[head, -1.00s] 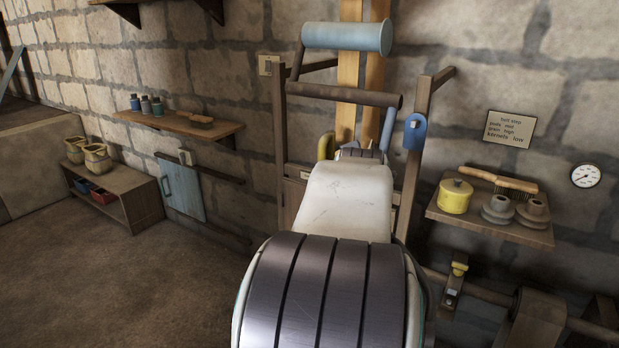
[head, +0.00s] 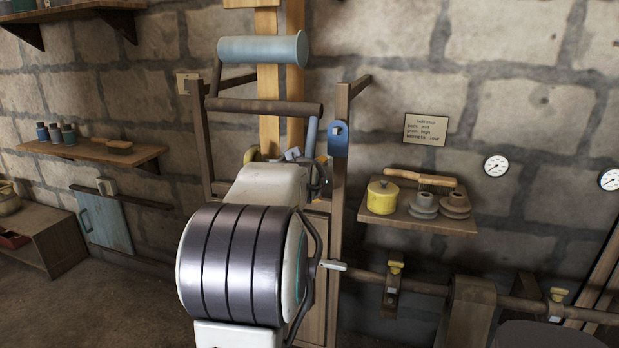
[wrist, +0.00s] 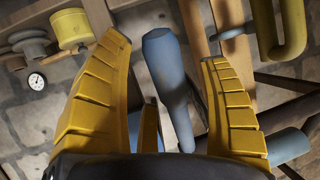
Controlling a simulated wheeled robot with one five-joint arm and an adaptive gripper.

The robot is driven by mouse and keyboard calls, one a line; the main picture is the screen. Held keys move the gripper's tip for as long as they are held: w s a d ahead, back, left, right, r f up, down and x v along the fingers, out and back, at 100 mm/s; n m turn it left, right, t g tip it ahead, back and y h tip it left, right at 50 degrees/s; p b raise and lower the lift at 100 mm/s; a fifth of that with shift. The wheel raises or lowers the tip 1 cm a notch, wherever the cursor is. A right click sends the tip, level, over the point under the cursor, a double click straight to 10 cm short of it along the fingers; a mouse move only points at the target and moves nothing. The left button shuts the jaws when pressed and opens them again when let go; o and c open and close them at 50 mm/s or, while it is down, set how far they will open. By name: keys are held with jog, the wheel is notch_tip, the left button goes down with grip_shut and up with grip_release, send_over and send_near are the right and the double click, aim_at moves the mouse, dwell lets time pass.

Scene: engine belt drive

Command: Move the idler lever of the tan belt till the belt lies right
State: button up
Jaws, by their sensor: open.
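Two upright runs of the tan belt (head: 267,82) show in the head view, passing behind a blue-grey roller and a brown bar. They also show in the wrist view (wrist: 229,55). A blue-grey lever handle (head: 312,134) stands just right of the belt. In the wrist view this handle (wrist: 163,62) points up between the yellow fingers of my gripper (wrist: 166,50). The fingers are open, with visible gaps on both sides of the handle. A yellow bent handle (wrist: 291,40) is at the wrist view's upper right. My arm hides the levers' lower parts in the head view.
The blue-grey roller (head: 262,49) and brown bar (head: 265,107) cross the wooden frame. A blue plate (head: 338,139) sits on the right post. A shelf (head: 415,219) with a yellow pot (head: 381,197) is to the right. A shaft (head: 420,286) runs below it.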

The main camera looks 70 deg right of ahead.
jog(key=shift+w+d+f, duration=0.1)
jog(key=shift+d+f, duration=0.1)
jog(key=shift+d, duration=0.2)
